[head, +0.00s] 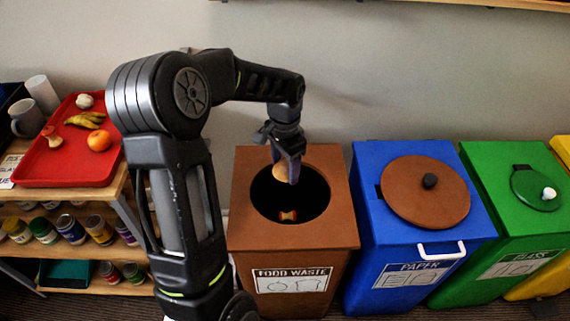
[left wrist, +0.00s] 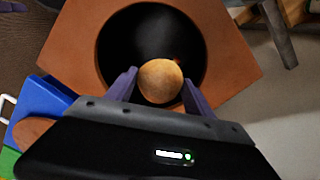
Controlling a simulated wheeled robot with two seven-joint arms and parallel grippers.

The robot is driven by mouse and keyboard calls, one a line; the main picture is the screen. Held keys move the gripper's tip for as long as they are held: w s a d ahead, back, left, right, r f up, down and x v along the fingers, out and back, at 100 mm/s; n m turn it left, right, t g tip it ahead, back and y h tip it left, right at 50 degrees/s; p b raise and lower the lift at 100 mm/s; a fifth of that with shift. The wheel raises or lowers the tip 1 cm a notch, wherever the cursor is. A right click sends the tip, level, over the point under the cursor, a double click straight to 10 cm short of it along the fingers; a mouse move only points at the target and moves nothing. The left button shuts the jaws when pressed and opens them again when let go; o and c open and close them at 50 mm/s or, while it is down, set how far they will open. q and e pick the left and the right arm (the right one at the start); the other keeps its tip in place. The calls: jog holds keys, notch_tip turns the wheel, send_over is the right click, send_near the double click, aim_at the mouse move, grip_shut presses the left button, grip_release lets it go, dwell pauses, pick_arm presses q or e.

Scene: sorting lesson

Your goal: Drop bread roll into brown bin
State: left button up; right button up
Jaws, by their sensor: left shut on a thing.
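The bread roll (left wrist: 161,80) is round and tan. It sits between the two purple fingers of my left gripper (left wrist: 156,88), which is shut on it. In the head view the roll (head: 281,172) shows partly behind the fingers of my left gripper (head: 287,168), above the round opening of the brown bin (head: 245,225). The bin is labelled "FOOD WASTE" and has no lid over its hole. In the left wrist view the bin's brown top (left wrist: 225,60) surrounds the dark hole under the roll. My right gripper is not in view.
An apple core (head: 288,215) shows inside the brown bin. A blue paper bin (head: 390,240) with a brown round lid (head: 425,190) and a green glass bin (head: 490,190) stand to the right. A red tray (head: 50,165) with fruit lies on the shelf at left.

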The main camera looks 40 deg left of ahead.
aim_at(285, 164)
pick_arm(q)
jog(key=shift+f, duration=0.55)
jog(key=o, duration=1.4)
notch_tip(285, 164, up, 8)
jog(key=shift+f, duration=0.1)
